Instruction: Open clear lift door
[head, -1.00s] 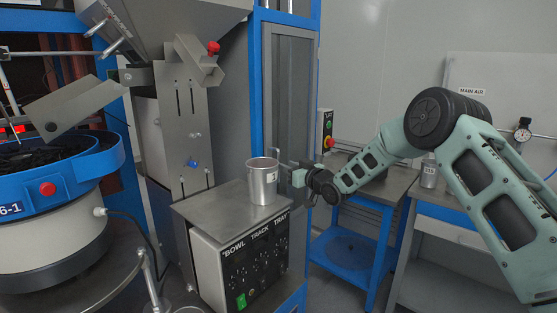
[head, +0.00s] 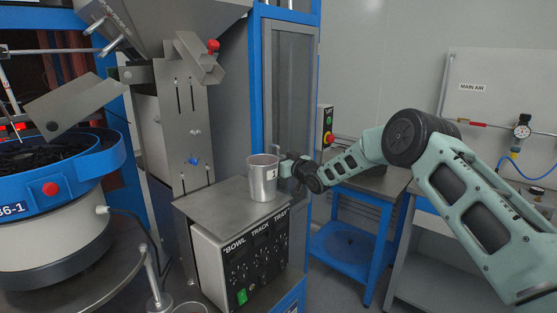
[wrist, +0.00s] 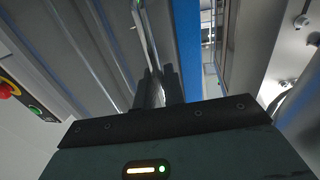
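The clear lift door (head: 290,85) is a tall see-through panel in a blue frame, and it looks shut. A thin upright metal handle (wrist: 147,35) runs along it in the wrist view. My gripper (head: 287,168) is at the door's lower part, behind a metal cup in the head view. In the wrist view the two dark fingers of my gripper (wrist: 158,88) are close together, one on each side of the handle's lower end. Whether they press on it cannot be told. The cup partly hides the fingertips in the head view.
The metal cup (head: 263,180) stands on a control box (head: 215,205) just in front of my gripper. A switch panel with a red button (head: 327,130) is right of the door. A blue-legged bench (head: 345,245) stands below my arm. A blue bowl feeder (head: 60,190) is at left.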

